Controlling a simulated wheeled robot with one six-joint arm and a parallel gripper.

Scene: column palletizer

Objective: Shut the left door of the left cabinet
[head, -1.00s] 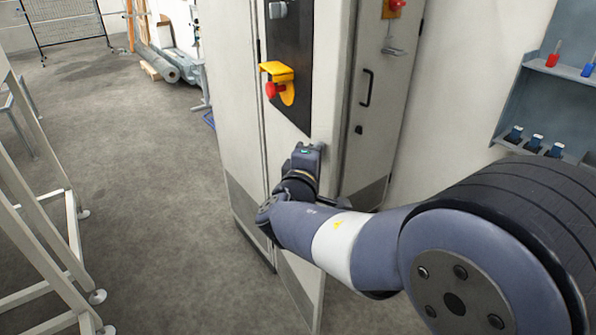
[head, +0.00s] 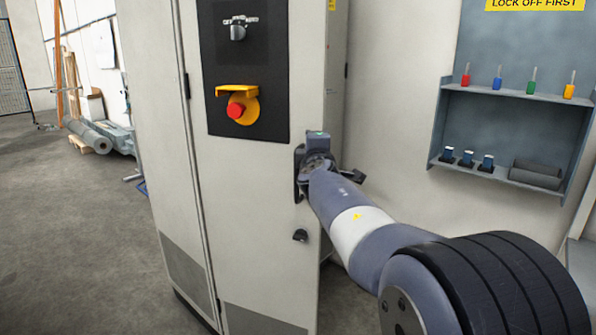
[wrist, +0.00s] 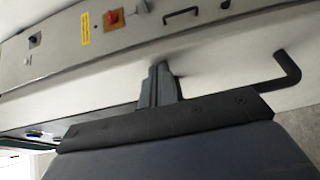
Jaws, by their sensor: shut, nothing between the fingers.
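The left cabinet's left door (head: 245,200) is a pale tall panel with a black plate carrying a red button on yellow. It appears ajar, standing out in front of the right door (head: 333,60), of which only a strip shows past its free edge. My gripper (head: 312,160) is at the door's black handle (head: 298,178), near the free edge, and partly hides it. In the wrist view my shut, empty fingers (wrist: 160,68) point at a pale cabinet face; I cannot tell whether they touch it. A black handle (wrist: 290,70) shows to their right.
A wall shelf (head: 510,99) with coloured tools and dark items stands to the right. Open grey floor (head: 70,240) lies to the left, with rolls (head: 90,138) at the back. In the wrist view a red switch (wrist: 112,18) and yellow label (wrist: 86,28) are on the cabinet face.

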